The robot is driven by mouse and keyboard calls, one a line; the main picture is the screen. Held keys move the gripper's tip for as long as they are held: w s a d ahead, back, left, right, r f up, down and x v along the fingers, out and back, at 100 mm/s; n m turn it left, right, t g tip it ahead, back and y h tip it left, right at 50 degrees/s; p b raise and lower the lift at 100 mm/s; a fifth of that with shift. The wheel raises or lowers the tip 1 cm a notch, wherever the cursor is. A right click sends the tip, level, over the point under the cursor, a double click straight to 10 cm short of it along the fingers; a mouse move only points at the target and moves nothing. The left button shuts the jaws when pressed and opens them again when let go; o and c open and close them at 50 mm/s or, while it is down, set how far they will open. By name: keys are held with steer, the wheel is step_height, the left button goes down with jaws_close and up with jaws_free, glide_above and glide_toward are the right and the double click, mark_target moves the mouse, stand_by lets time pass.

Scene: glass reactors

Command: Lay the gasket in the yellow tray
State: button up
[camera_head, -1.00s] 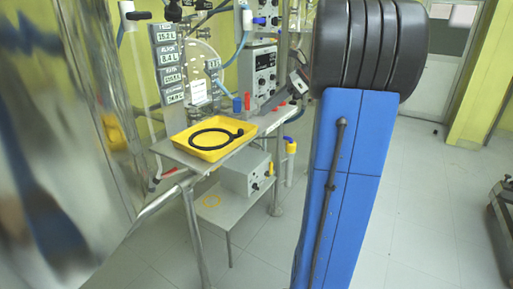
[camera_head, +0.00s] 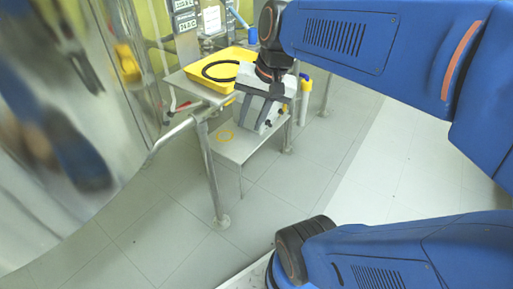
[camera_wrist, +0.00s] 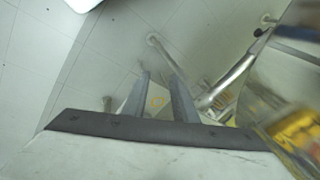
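The yellow tray (camera_head: 197,88) sits on the upper shelf of a metal stand in the head view. A black ring (camera_head: 222,70) lies in it, partly hidden by my arm. I cannot tell for certain which ring is the gasket. My gripper (camera_head: 252,122) points down in front of the stand, near the tray's right side. In the wrist view its two fingers (camera_wrist: 160,74) are apart with nothing held between them.
The metal stand's upper shelf (camera_head: 184,78) has a tubular rail and legs (camera_head: 213,180) at its front left. A large shiny vessel (camera_head: 60,190) fills the left. The floor in front is clear.

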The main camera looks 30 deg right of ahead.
steer(key=s+a+f+n+t+h, duration=0.1)
steer(key=s+f+n, duration=0.4)
steer(key=s+n, duration=0.1)
steer(key=shift+s+a+f+n+t+h, duration=0.3)
steer(key=shift+s+a+n, duration=0.1)
steer(key=shift+n, duration=0.5)
stand_by(0.4)
